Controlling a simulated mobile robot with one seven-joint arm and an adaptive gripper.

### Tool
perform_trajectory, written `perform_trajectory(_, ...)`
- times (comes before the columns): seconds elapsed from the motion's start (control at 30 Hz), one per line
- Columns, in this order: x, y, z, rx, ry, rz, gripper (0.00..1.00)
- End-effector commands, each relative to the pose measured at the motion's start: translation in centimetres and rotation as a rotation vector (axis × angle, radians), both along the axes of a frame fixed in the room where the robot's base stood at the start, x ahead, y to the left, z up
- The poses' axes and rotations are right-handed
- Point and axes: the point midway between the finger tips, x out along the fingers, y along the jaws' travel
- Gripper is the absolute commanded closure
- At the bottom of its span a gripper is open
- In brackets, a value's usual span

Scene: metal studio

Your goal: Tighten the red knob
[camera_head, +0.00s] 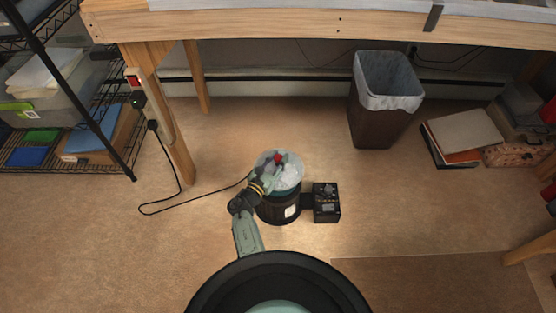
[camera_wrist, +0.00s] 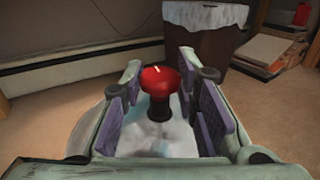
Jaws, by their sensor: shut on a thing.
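The red knob (camera_wrist: 160,82) is round and wide at the top with a white mark, on a black stem. It stands on the clear, whitish lid (camera_head: 289,176) of a dark round machine (camera_head: 279,208) on the floor. In the head view the knob (camera_head: 278,159) is a small red spot at the top of the lid, partly covered by my gripper. My gripper (camera_wrist: 159,66) is over the lid, shut on the knob, with one purple-padded finger on each side of it. Where the pads touch is hard to see.
A black box (camera_head: 326,202) adjoins the machine on the right. A cord (camera_head: 181,192) runs left to a wooden table leg (camera_head: 171,145). A lined bin (camera_head: 380,115) and books (camera_head: 463,138) stand at the back right. Floor on both sides is mostly clear.

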Motion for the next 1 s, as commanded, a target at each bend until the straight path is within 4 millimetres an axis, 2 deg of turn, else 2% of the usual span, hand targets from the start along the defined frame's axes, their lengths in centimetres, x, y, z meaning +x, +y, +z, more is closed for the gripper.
perform_trajectory(0.5, 0.31, 0.2, -0.29, 0.002, -0.003, -0.341, 1.0)
perform_trajectory(1.0, 0.21, 0.11, 0.03, 0.001, -0.001, -0.44, 1.0)
